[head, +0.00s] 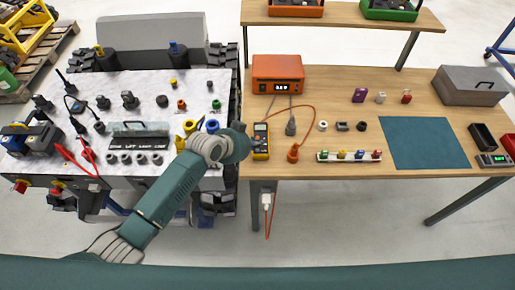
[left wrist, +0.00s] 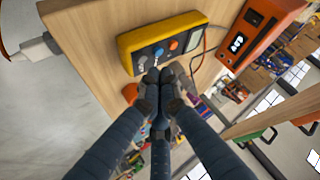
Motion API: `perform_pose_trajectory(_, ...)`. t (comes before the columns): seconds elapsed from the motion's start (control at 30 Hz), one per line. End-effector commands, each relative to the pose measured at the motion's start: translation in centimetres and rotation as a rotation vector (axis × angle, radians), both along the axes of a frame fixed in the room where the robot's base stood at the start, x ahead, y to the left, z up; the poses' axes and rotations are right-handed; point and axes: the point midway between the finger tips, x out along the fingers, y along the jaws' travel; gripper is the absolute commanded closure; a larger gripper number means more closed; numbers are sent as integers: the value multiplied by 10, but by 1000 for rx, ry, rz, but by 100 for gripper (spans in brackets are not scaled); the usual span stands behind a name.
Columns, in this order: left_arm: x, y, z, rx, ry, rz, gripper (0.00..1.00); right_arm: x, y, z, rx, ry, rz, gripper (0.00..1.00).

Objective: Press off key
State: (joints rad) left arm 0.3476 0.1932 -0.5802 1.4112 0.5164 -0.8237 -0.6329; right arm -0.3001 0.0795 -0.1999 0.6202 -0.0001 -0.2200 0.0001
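A yellow multimeter (head: 261,148) lies on the wooden table, just right of my left gripper (head: 243,142) in the head view. In the left wrist view the multimeter (left wrist: 135,44) shows a row of small round keys, among them a blue key (left wrist: 158,52) and an orange-red key (left wrist: 173,44), beside a grey display (left wrist: 196,38). Labels on the keys are too small to read. My left gripper's fingers (left wrist: 159,76) are together, with nothing seen between them. Their tips are close in front of the keys; I cannot tell whether they touch. My right gripper is out of view.
An orange power unit (head: 278,72) with a lit display stands behind the multimeter. A teal mat (head: 424,143) lies further right. The tracked carrier's panel (head: 130,90) is at left.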

Motion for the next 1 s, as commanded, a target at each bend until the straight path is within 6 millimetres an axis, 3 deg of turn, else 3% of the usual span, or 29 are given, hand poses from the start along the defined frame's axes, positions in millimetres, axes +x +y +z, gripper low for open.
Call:
perform_pose_trajectory(0.4,0,0,46,-1,-1,0,100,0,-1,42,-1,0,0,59)
perform_pose_trajectory(1.0,0,0,46,0,-1,1,100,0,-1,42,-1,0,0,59)
